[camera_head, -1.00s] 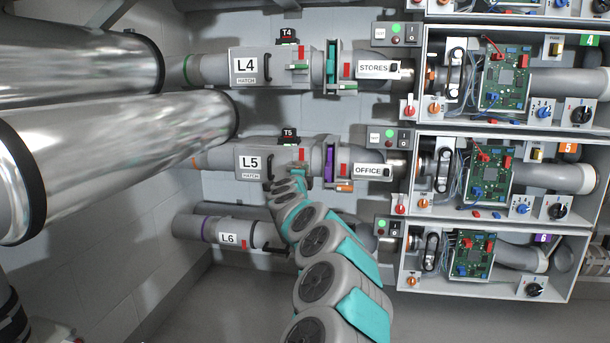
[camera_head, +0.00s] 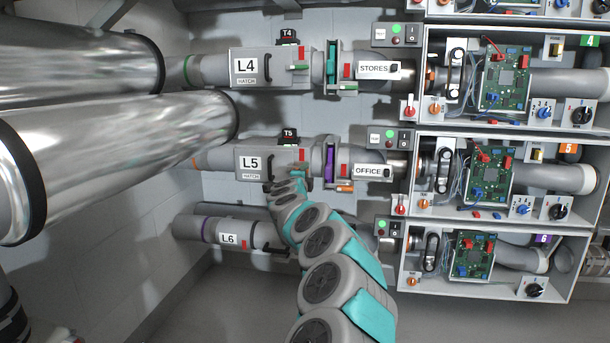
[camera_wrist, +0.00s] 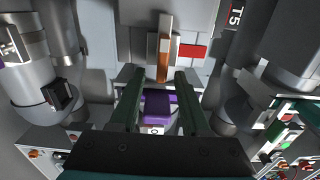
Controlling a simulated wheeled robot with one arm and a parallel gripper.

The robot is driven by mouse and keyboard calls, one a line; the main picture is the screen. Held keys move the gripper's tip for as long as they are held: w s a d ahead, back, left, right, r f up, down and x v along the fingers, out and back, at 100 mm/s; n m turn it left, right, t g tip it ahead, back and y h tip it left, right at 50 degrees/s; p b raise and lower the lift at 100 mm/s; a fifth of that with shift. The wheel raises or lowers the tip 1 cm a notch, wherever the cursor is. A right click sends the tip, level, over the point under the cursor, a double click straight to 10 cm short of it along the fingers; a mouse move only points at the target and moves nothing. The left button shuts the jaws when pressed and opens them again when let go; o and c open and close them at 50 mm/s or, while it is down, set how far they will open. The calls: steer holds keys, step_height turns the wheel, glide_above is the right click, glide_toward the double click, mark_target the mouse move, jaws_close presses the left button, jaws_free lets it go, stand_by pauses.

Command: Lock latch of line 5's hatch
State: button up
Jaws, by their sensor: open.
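Line 5's hatch (camera_head: 274,160), a grey box marked L5, is on the middle pipe in the head view. A red block (camera_head: 301,155) sits near its right end. In the wrist view, the orange latch (camera_wrist: 165,48) stands out from the grey hatch, with a red block (camera_wrist: 193,51) to its right. My gripper (camera_wrist: 156,76) is open and empty, its two dark fingers pointing toward the orange latch, which lies just beyond the fingertips. A purple piece (camera_wrist: 158,104) shows between the fingers. In the head view, my wrist hides the hatch's lower right.
A purple gate (camera_head: 329,162) and an orange lever (camera_head: 345,188) are just right of the hatch. The L4 hatch (camera_head: 262,67) is above, and the L6 pipe (camera_head: 215,229) is below. Open control boxes (camera_head: 410,150) stand at right. Large shiny pipes (camera_head: 110,150) fill the left.

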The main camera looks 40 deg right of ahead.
steer(key=v, duration=0.7)
steer(key=shift+a, duration=0.2)
